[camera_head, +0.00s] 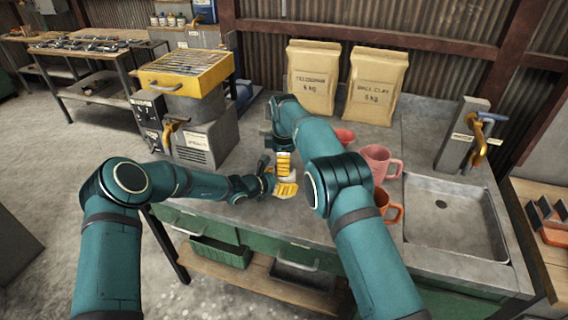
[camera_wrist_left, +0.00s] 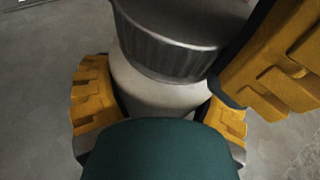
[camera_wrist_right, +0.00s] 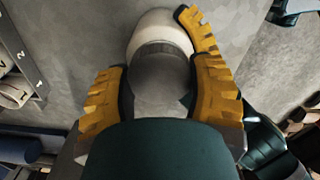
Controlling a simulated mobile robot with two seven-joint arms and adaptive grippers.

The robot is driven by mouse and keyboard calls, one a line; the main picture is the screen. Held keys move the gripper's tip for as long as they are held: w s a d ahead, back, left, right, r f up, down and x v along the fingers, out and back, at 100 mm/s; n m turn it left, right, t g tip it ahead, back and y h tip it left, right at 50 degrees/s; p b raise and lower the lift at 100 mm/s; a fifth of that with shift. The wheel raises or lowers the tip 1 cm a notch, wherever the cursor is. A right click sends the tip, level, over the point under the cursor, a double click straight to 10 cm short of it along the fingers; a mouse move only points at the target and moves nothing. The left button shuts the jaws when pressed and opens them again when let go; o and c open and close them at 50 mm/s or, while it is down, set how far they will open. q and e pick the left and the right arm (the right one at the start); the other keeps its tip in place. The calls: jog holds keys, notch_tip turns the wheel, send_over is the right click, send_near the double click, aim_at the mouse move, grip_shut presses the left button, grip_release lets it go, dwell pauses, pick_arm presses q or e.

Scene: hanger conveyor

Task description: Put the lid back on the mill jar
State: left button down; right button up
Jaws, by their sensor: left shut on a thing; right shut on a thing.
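The white mill jar (camera_wrist_left: 165,95) is between the yellow-padded fingers of my left gripper (camera_wrist_left: 158,108), which is shut on it. The grey metal lid (camera_wrist_left: 175,40) with a ribbed rim is at the jar's mouth; I cannot tell whether it is fully seated. My right gripper (camera_wrist_right: 160,85) is shut on the lid (camera_wrist_right: 160,72), and the jar (camera_wrist_right: 158,28) shows beyond it. In the head view, my left gripper (camera_head: 283,188) is low over the counter, with my right gripper (camera_head: 283,161) just above it. Only a sliver of the jar (camera_head: 284,177) shows between them.
Red and orange mugs (camera_head: 378,163) stand to the right, near the sink (camera_head: 455,215). Two paper bags (camera_head: 374,86) stand at the back. A machine with a yellow top (camera_head: 188,72) is at the left. The grey counter (camera_head: 245,150) has free room left of my grippers.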

jog(key=m, duration=0.3)
jog(key=shift+m, duration=0.4)
jog(key=o, duration=1.3)
jog(key=shift+r, duration=2.25)
jog(key=shift+r, duration=0.1)
notch_tip(320, 180, up, 3)
jog(key=n, duration=0.5)
jog(key=shift+r, duration=0.15)
